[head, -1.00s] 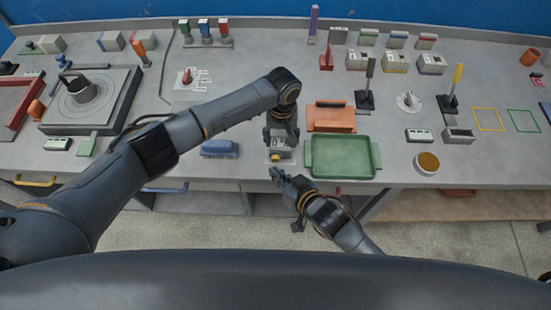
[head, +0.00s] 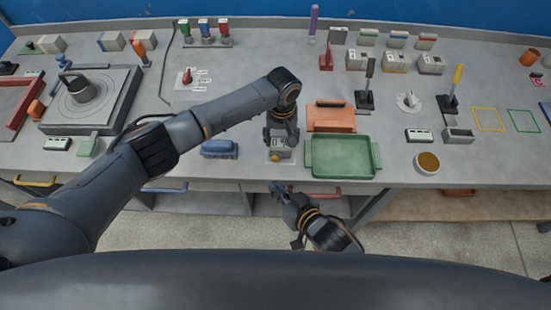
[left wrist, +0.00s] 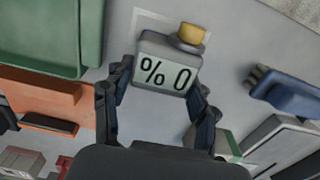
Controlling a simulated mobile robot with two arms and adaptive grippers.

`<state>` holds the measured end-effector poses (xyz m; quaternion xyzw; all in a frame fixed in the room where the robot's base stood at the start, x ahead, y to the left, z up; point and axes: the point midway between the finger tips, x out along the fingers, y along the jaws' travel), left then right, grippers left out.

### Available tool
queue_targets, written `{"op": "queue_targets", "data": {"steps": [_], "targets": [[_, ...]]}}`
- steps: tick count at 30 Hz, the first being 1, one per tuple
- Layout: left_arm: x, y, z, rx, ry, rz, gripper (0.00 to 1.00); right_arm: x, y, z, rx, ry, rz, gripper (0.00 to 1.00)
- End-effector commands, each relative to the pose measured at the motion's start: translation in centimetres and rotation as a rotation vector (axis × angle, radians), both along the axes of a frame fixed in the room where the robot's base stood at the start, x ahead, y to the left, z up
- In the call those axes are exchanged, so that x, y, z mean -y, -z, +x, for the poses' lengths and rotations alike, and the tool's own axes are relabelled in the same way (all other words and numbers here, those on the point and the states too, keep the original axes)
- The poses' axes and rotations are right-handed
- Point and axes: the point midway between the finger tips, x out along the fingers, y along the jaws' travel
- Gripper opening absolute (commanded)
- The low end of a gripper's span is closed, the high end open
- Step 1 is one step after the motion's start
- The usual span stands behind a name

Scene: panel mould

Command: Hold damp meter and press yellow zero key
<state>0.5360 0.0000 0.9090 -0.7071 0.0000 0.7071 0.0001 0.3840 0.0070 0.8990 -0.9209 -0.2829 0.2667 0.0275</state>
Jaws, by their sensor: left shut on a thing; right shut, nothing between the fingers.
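The damp meter (head: 281,153) is a small grey block with a pale display, near the bench's front edge. In the left wrist view the meter (left wrist: 160,50) shows "% 0" on its display. The yellow zero key (head: 275,157) is on its front end and also shows in the left wrist view (left wrist: 192,33). My left gripper (head: 280,138) is shut on the meter, with a finger on each side (left wrist: 160,108). My right gripper (head: 277,187) is shut and empty, in front of the bench edge, apart from the key.
A blue brush-like block (head: 219,148) lies to the left. The floor in front of the bench is open.

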Motion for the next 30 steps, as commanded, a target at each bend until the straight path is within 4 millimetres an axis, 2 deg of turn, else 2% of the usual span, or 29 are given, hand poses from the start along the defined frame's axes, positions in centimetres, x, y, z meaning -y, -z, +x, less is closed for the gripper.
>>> {"op": "queue_targets", "data": {"steps": [5, 6, 9, 18, 22, 26, 30], "targets": [[0.0, 0.1, -0.1, -0.002, 0.0, 0.0, 0.14, 0.0, 0.0, 0.0, 0.0, 0.0, 0.0, 0.0], [0.0, 0.1, -0.1, -0.002, 0.0, 0.0, 0.66, 0.0, 0.0, 0.0, 0.0, 0.0, 0.0, 0.0], [0.0, 0.1, -0.1, -0.002, 0.0, 0.0, 0.84, 0.0, 0.0, 0.0, 0.0, 0.0, 0.0, 0.0], [0.0, 0.0, 0.0, 0.0, 0.0, 0.0, 0.84, 0.0, 0.0, 0.0, 0.0, 0.0, 0.0, 0.0], [0.1, -0.7, 0.0, 0.001, 0.001, -0.003, 0.84, 0.0, 0.0, 0.0, 0.0, 0.0, 0.0, 0.0], [0.0, -2.8, 0.1, 0.003, 0.0, -0.002, 0.84, 0.0, 0.0, 0.0, 0.0, 0.0, 0.0, 0.0], [0.1, -5.8, 0.1, 0.003, 0.001, -0.003, 0.84, 0.0, 0.0, 0.0, 0.0, 0.0, 0.0, 0.0]]}}
